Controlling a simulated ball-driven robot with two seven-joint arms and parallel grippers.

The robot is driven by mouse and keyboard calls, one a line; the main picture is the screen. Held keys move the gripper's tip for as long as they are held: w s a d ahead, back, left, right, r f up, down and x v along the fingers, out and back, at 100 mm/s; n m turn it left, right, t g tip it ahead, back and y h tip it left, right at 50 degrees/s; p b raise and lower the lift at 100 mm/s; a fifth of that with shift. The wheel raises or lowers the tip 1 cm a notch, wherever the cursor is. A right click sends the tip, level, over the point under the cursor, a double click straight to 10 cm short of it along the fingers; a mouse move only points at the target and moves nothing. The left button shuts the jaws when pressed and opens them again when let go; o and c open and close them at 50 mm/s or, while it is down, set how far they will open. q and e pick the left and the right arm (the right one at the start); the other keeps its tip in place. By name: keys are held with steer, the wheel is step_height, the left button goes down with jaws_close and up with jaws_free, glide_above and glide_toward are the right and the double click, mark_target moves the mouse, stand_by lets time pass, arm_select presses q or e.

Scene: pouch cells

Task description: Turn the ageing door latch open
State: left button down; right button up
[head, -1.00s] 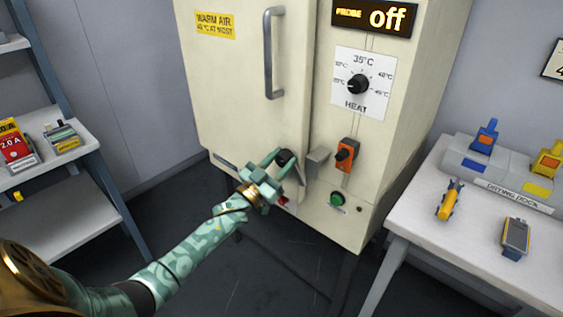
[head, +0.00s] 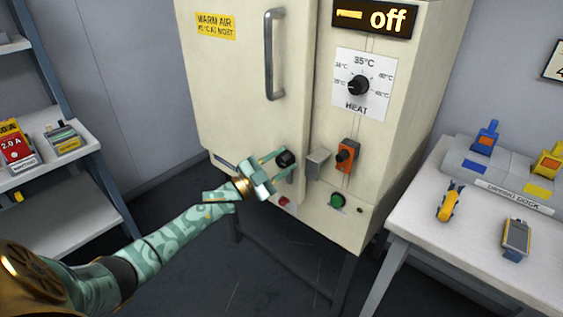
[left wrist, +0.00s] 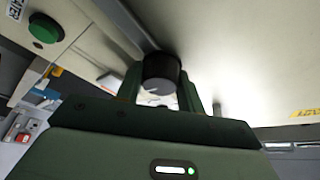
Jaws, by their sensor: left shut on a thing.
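The ageing cabinet's cream door (head: 240,90) is closed, with a grey vertical handle (head: 272,55). The latch has a black round knob (head: 286,159) low on the door near its right edge. A grey metal catch (head: 318,163) sits just right of it on the frame. My left gripper (head: 277,160) reaches in from the lower left, its two fingers around the black knob. In the left wrist view the knob (left wrist: 161,72) sits between the fingers, its end facing the camera. My right gripper is not in view.
Right of the door are a HEAT dial (head: 358,86), an orange switch (head: 347,155) and a green button (head: 337,201). A red button (head: 286,201) is below the latch. A white table (head: 470,245) stands right, shelves (head: 50,165) left.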

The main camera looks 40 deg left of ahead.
arm_select(q)
steer(key=shift+f, duration=0.1)
stand_by(0.3)
steer(key=c, duration=0.9)
jaws_free()
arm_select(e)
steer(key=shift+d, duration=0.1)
arm_select(q)
steer(key=p+v, duration=0.2)
steer(key=v, duration=1.4)
steer(key=shift+s+p, duration=0.15)
steer(key=shift+p, duration=0.2)
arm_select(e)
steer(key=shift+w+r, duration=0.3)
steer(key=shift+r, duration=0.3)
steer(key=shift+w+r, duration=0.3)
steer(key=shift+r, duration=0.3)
